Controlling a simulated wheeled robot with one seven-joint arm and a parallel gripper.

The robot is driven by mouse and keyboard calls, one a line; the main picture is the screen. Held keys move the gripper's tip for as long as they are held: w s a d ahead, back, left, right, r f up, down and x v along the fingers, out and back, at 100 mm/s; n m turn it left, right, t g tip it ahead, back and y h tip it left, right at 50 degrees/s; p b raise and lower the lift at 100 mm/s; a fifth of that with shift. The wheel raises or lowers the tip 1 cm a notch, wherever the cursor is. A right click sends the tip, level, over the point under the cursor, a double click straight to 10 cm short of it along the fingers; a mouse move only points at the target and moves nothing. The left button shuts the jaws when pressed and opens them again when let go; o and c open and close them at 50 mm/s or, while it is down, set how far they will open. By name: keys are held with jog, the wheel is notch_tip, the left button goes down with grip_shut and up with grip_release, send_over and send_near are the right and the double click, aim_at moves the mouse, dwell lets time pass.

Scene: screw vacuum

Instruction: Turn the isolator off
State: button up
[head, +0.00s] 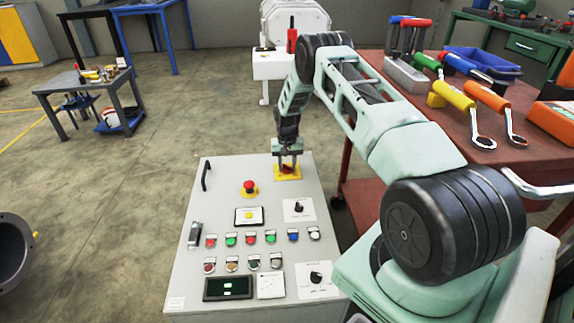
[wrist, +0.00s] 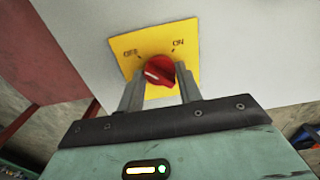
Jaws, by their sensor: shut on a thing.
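The isolator is a red rotary knob (wrist: 158,72) on a yellow plate (wrist: 185,35) marked OFF at the left and ON at the right in the wrist view. The knob's pale pointer mark lies toward its lower left; which label it indicates I cannot tell. In the head view the yellow plate (head: 288,177) is at the top right of the grey control panel (head: 225,175), with the red knob partly hidden behind my fingers. My gripper (head: 288,167) points down at the plate. In the wrist view its two fingers (wrist: 160,88) are on either side of the knob, shut on it.
The panel holds a red emergency button (head: 249,186), black selector switches (head: 299,208) and several coloured buttons. A handle (head: 206,175) is at the panel's left. Open floor lies to the left.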

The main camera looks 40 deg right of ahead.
jog(key=o, duration=1)
notch_tip(320, 180, up, 17)
jog(key=p, duration=0.2)
jog(key=shift+r+p, duration=0.2)
jog(key=shift+p, duration=0.1)
